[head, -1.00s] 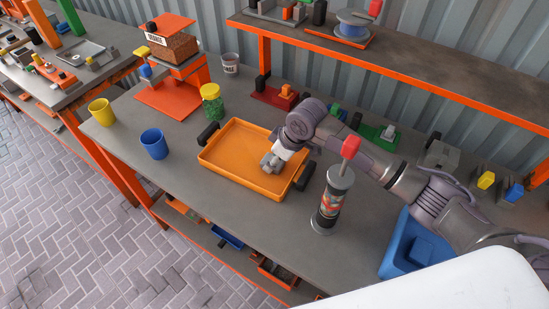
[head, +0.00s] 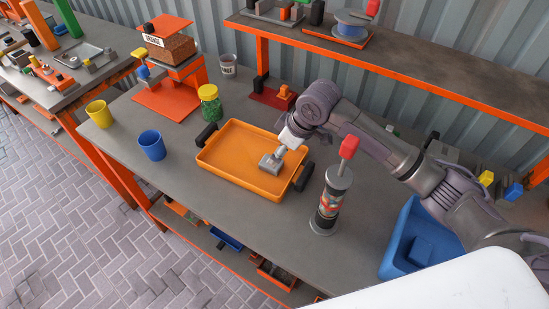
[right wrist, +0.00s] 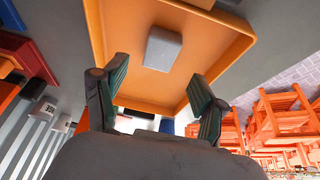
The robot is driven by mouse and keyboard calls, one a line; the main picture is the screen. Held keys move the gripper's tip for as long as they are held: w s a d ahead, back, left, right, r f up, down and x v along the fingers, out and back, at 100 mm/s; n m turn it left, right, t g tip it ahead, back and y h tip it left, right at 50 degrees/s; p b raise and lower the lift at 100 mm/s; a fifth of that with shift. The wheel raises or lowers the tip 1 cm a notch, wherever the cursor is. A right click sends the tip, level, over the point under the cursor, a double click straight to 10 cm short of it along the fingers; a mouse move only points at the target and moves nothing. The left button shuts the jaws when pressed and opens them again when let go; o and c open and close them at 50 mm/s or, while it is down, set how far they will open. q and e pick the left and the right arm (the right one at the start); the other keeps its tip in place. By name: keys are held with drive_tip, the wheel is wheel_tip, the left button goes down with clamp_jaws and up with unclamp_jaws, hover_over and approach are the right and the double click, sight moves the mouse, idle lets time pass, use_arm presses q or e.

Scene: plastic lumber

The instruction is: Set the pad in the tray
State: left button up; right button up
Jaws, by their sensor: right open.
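The pad is a small grey block (head: 268,164) lying flat inside the orange tray (head: 225,178), towards the right part of its floor. In the right wrist view the pad (right wrist: 163,49) rests on the orange tray floor (right wrist: 143,84), clear of the walls. My right gripper (head: 281,151) is above the pad at the tray's right side. In the right wrist view its two fingers (right wrist: 158,95) are spread wide, with a gap between them and the pad. My left gripper is not in view.
A cylinder with a red top (head: 329,205) stands right of the tray. A blue bin (head: 398,262) is at the front right. A green-filled jar (head: 210,105), a blue cup (head: 151,146) and a yellow cup (head: 97,114) stand to the left. The bench front left is clear.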

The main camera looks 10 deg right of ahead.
drive_tip(key=v, duration=0.6)
idle(0.3)
